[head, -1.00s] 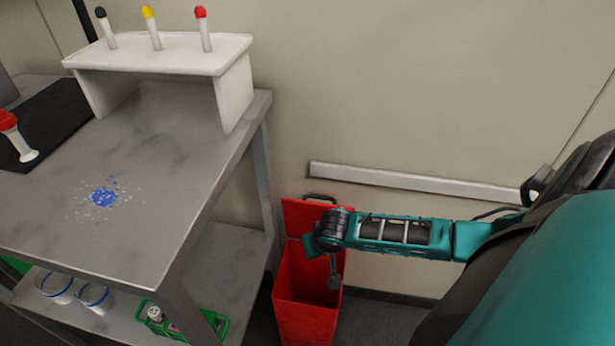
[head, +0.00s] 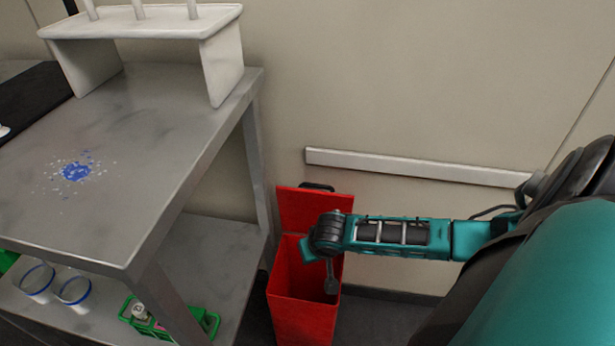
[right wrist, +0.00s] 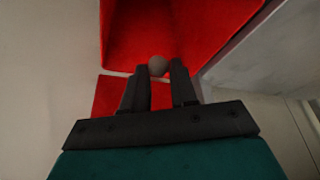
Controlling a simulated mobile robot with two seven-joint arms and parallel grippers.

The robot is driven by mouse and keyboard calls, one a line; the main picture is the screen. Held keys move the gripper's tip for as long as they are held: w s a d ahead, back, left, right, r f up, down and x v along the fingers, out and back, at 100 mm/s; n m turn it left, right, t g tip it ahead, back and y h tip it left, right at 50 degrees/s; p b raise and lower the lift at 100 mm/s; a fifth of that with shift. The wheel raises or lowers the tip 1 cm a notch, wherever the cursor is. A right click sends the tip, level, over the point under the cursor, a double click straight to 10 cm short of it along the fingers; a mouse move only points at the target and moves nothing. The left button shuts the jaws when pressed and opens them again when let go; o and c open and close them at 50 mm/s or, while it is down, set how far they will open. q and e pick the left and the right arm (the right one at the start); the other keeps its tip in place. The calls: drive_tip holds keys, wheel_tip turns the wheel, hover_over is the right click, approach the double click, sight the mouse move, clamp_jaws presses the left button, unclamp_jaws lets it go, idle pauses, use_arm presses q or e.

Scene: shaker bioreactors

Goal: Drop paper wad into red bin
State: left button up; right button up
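The red bin (head: 300,318) stands on the floor beside the metal cart, its lid (head: 312,208) raised against the wall. My right gripper (head: 331,284) points down at the bin's open top. In the right wrist view, its two dark fingers (right wrist: 159,72) have a small grey round paper wad (right wrist: 157,65) between their tips, with the red bin interior (right wrist: 185,35) beyond. In the head view the wad is too small and dark to tell apart from the fingertips. My left gripper is in neither view.
The metal cart (head: 150,150) stands left of the bin, with a white rack (head: 222,65) and a blue spill (head: 76,171) on top. A green crate (head: 205,322) and clear containers (head: 37,278) are on its lower shelf. A pale rail (head: 420,166) runs along the wall.

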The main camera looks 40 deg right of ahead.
drive_tip(key=o, duration=0.4)
drive_tip(key=shift+r, duration=0.1)
drive_tip(key=shift+s+r+p, duration=0.1)
drive_tip(key=shift+r+p, duration=0.2)
drive_tip(key=p+v, duration=0.5)
drive_tip(key=v, duration=0.7)
drive_tip(key=shift+a, duration=0.1)
